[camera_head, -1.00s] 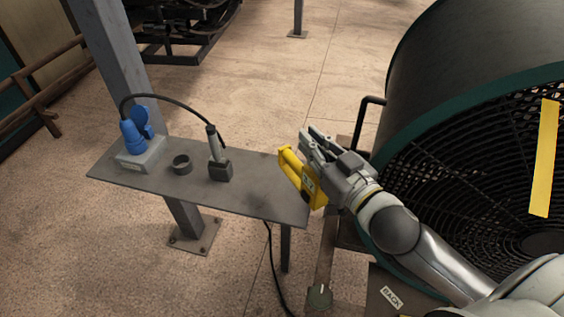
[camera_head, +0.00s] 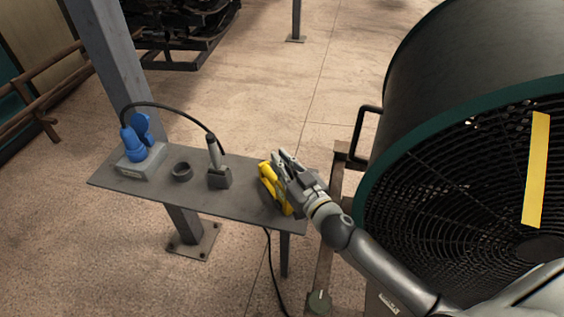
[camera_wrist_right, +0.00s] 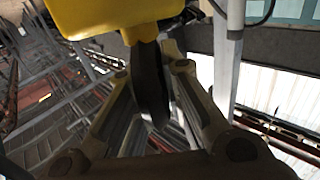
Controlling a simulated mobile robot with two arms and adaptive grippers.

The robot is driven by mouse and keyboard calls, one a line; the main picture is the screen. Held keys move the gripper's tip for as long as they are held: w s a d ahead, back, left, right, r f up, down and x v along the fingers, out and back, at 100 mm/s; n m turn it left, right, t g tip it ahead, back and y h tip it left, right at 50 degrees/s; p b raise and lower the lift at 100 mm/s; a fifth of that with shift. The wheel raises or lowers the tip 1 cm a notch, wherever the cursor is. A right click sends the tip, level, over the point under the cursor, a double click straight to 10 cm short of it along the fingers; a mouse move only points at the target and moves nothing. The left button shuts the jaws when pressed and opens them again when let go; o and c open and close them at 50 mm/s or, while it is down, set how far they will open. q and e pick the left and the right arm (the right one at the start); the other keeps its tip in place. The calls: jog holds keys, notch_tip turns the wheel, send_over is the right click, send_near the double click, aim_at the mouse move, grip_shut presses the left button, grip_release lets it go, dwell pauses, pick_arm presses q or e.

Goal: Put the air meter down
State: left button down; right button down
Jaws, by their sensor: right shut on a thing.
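The yellow air meter (camera_head: 268,178) is at the right end of the grey metal shelf (camera_head: 150,193) in the head view. My right gripper (camera_head: 283,170) is shut on it from the right side and covers part of it. I cannot tell whether the meter touches the shelf top. In the right wrist view the yellow body of the meter (camera_wrist_right: 110,14) fills the top, and a dark part of it passes between the fingers of my right gripper (camera_wrist_right: 160,85). My left gripper is not in view.
On the shelf stand a blue plug on a grey box (camera_head: 140,158), a dark ring (camera_head: 181,172) and a corded tool in a dark holder (camera_head: 219,177). A bare strip lies between that holder and the meter. A large drum fan (camera_head: 450,130) stands at the right.

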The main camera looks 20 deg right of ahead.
aim_at(294, 178)
jog(key=shift+f, duration=0.15)
jog(key=c, duration=1.5)
grip_release()
jog(key=shift+c, duration=0.2)
jog(key=shift+r, duration=0.25)
jog(key=s+b, duration=0.1)
jog(key=s, duration=0.2)
jog(key=s+d+b, duration=0.1)
jog(key=s, duration=0.3)
jog(key=s+d+b, duration=0.1)
jog(key=s, duration=0.2)
jog(key=shift+s+f, duration=0.15)
jog(key=shift+f, duration=0.05)
jog(key=shift+s+d+r, duration=0.15)
jog(key=shift+s, duration=0.65)
